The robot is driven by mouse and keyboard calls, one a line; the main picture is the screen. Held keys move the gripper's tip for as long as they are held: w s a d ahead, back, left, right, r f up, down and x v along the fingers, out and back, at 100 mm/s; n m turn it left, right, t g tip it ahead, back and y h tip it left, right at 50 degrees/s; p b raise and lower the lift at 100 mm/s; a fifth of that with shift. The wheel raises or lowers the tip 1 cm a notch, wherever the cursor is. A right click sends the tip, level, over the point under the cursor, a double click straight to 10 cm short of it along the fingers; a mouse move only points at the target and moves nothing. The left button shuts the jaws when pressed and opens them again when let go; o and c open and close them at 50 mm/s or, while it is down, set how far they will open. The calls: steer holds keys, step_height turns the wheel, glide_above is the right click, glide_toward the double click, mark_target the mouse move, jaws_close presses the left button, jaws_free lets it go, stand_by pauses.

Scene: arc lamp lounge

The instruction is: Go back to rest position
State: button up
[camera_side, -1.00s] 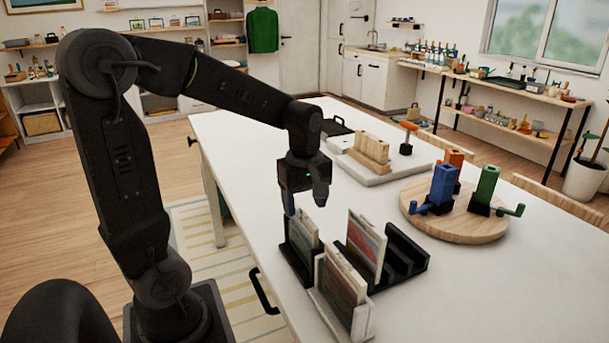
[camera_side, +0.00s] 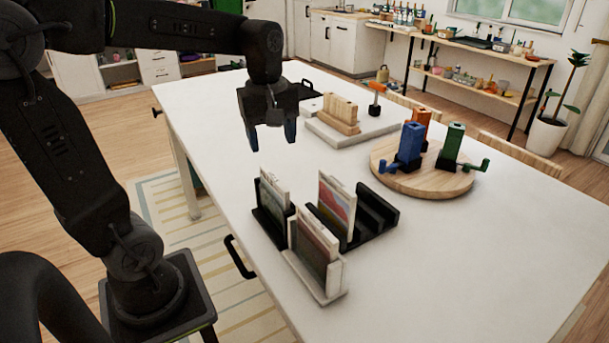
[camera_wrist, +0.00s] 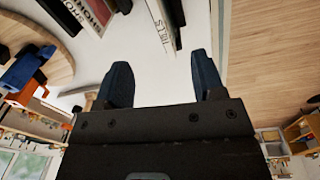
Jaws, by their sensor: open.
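My gripper (camera_side: 272,140) hangs above the white table (camera_side: 480,250), fingers pointing down, open and empty. In the side view it is above and apart from the framed cards in the dark racks. In the wrist view its two blue fingertips (camera_wrist: 160,65) are spread with nothing between them. One card (camera_side: 274,192) stands in the left dark rack, another (camera_side: 337,205) in the dark rack (camera_side: 385,205) with free slots, and a third (camera_side: 313,245) in the white holder (camera_side: 330,290) in front. Card edges (camera_wrist: 163,22) show at the top of the wrist view.
A round wooden board (camera_side: 425,184) carries blue (camera_side: 411,141), orange (camera_side: 421,118) and green (camera_side: 455,143) upright pieces. The table's right front is clear.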

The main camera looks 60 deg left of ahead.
steer(key=s+d+f+m+t, duration=0.2)
steer(key=s+d+m+t, duration=0.3)
steer(key=m, duration=1.1)
steer(key=s+d, duration=0.3)
steer(key=d, duration=0.1)
steer(key=shift+d, duration=0.15)
